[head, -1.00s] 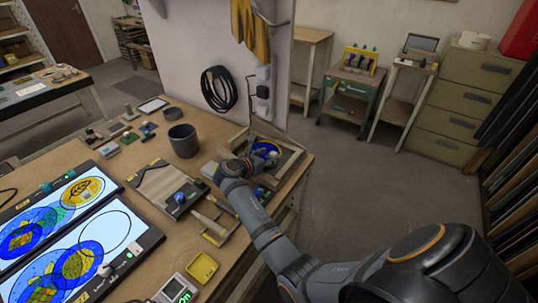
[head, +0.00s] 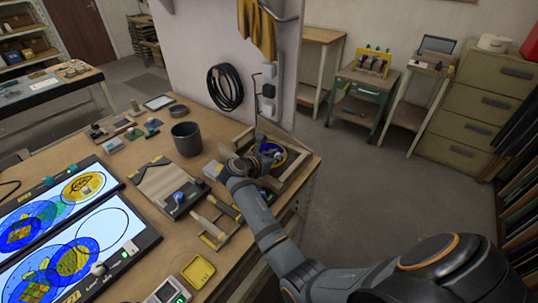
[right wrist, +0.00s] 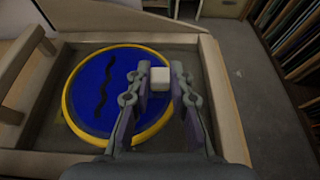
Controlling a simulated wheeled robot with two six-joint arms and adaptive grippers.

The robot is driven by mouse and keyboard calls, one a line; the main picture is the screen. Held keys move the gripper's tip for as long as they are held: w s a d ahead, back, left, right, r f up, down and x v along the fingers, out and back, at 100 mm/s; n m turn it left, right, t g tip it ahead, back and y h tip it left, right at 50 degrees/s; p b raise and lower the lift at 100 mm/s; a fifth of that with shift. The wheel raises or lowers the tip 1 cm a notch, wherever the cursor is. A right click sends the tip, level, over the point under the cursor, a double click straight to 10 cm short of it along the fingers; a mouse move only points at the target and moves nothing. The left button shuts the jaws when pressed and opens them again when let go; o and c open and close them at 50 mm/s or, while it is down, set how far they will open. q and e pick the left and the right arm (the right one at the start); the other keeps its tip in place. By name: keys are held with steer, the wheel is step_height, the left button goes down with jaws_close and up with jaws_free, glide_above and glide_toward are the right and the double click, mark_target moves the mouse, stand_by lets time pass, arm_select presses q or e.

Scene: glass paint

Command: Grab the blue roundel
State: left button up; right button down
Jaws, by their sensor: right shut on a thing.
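The blue roundel (right wrist: 92,85) has a yellow rim and a dark wavy line. It lies in or just above a wooden tray (right wrist: 226,105); I cannot tell if it touches the floor of the tray. In the head view the roundel (head: 268,148) is partly hidden by my right gripper (head: 268,160), at the table's far right corner. In the right wrist view the right gripper (right wrist: 160,85) has its fingers on either side of a small white block (right wrist: 160,82) at the roundel's right rim, seemingly its grip tab. My left gripper is out of view.
A dark cup (head: 186,139) stands left of the tray. A wooden board with a blue knob (head: 179,197) and wooden bars lie before it. Light panels with coloured roundels (head: 72,262) fill the left. A yellow dish (head: 198,271) sits near the front edge.

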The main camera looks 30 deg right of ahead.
steer(key=shift+r, duration=0.1)
steer(key=shift+r, duration=0.25)
step_height(320, 180, up, 2)
steer(key=shift+r, duration=0.25)
steer(key=s+d+r, duration=0.3)
steer(key=s+r, duration=0.7)
steer(key=s, duration=0.3)
steer(key=shift+s, duration=0.35)
